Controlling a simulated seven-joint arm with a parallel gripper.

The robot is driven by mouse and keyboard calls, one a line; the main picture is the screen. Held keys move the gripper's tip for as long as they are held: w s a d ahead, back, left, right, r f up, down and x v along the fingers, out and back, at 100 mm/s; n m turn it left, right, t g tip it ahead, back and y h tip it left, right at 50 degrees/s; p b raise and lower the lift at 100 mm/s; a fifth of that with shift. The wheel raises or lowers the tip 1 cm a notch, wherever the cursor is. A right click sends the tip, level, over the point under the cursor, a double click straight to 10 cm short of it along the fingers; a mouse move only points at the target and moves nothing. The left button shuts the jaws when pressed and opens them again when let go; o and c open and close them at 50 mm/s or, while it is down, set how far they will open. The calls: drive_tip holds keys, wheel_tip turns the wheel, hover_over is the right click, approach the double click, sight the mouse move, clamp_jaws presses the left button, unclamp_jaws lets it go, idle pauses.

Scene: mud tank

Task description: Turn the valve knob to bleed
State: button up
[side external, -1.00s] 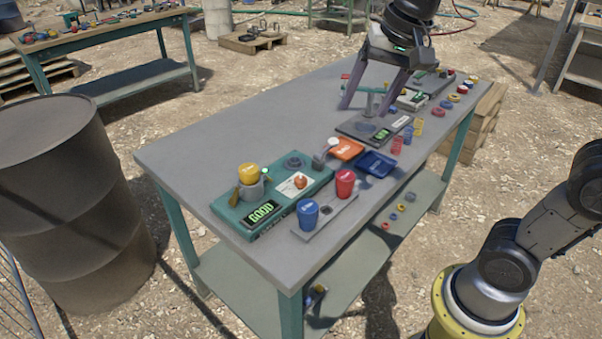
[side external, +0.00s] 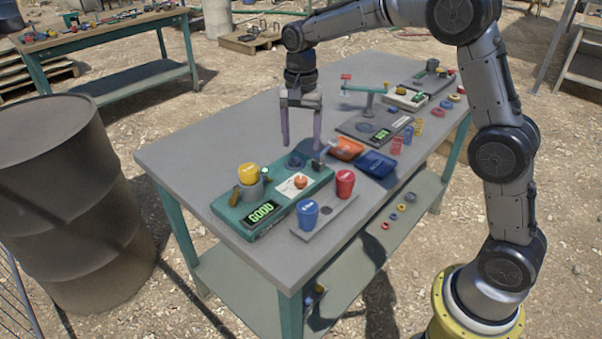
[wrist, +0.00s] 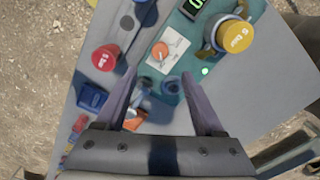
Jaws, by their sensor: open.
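The teal test board (side external: 238,217) lies on the grey table and carries a white card with an orange knob (side external: 300,182), which looks like the valve knob. The orange knob also shows in the wrist view (wrist: 160,50); the card's lettering is too small to read. My gripper (side external: 302,148) points down above the far end of the board, open and empty. In the wrist view its fingers (wrist: 159,73) lie either side of a dark round fitting (wrist: 170,85), with the orange knob just beyond the fingertips.
Orange (side external: 346,148) and blue (side external: 376,163) trays lie close behind. The table's left side is clear.

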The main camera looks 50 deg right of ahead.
sight(301, 178)
wheel_tip(301, 178, down, 10)
drive_tip(key=shift+f, duration=0.25)
drive_tip(key=shift+c, duration=0.2)
clamp_jaws()
